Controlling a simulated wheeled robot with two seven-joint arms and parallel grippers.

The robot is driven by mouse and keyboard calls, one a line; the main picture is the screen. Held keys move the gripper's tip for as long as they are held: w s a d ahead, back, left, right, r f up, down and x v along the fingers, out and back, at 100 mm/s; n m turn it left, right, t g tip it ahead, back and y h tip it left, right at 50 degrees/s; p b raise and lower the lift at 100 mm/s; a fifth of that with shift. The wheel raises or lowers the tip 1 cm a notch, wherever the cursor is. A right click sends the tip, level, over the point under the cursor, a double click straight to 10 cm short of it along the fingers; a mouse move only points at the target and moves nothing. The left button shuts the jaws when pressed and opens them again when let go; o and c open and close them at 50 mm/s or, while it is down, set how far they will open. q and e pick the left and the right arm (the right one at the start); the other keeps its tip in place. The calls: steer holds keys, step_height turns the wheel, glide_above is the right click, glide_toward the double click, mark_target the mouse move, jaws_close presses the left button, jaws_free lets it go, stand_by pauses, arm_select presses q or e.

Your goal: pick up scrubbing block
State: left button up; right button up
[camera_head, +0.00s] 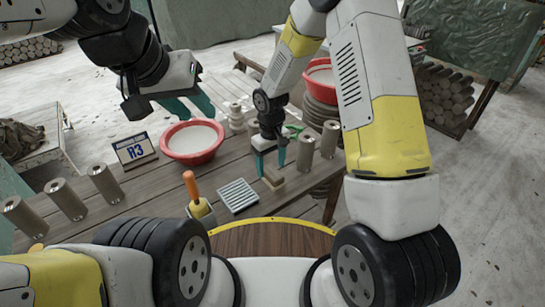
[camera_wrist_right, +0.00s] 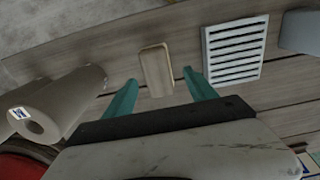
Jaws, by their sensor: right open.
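The scrubbing block appears to be the small tan block (camera_head: 271,183) with rounded corners, lying on the wooden table. In the right wrist view the block (camera_wrist_right: 155,68) shows between and beyond the fingertips. My right gripper (camera_head: 270,161) is open, its teal fingers pointing down over the block, and partly covers it in the head view. In the right wrist view the right gripper (camera_wrist_right: 160,78) has a gap on both sides of the block; contact is not visible. My left gripper (camera_head: 197,112) hangs above the red bowl's far side, fingers apart and empty.
A ribbed grey tray (camera_head: 238,196) lies just left of the block. An orange-handled tool (camera_head: 192,187) and a red bowl (camera_head: 192,141) with pale contents are further left. Clay cylinders (camera_head: 305,150) stand close on the right. An R3 sign (camera_head: 134,151) stands at the left.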

mark_target(272, 172)
steer(key=shift+w+d+f, duration=0.1)
steer(key=shift+d+f, duration=0.1)
steer(key=shift+f, duration=1.75)
steer(key=c, duration=1.4)
steer(key=shift+r, duration=0.2)
steer(key=shift+r, duration=0.65)
step_height(272, 172, up, 2)
steer(key=shift+r, duration=0.15)
steer(key=s+a, duration=0.1)
steer(key=s, duration=0.4)
steer(key=s+a, duration=0.2)
steer(key=s, duration=0.3)
steer(key=s+a+r, duration=0.1)
steer(key=s, duration=0.4)
steer(key=shift+s+a, duration=0.15)
steer(key=shift+s, duration=0.1)
